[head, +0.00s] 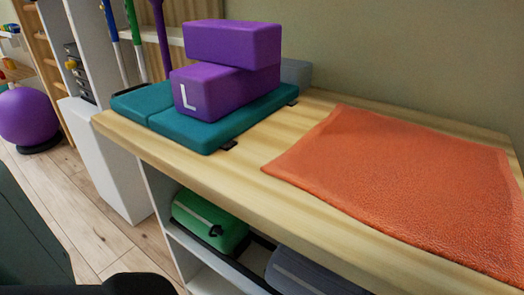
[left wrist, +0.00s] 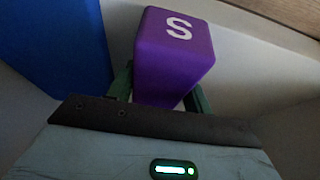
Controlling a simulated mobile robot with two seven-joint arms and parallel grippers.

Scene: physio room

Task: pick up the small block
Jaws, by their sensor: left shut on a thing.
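A purple block marked with a white S (left wrist: 176,60) is the small block, seen in the left wrist view. My left gripper (left wrist: 161,84) is shut on it, with one green finger on each side; the block partly hides the fingertips. In the head view, a purple block marked with a white L (head: 200,90) lies on a teal folded mat (head: 215,134). Another purple block (head: 232,42), with no letter showing, lies on top of it. Neither gripper shows in the head view.
The wooden bench top (head: 265,138) also carries an orange towel (head: 400,180) and a grey item at the back. A green roll (head: 208,222) and a grey roll (head: 312,274) sit on the shelf below. A blue surface (left wrist: 55,45) is beside the held block. A purple ball (head: 28,117) stands far left.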

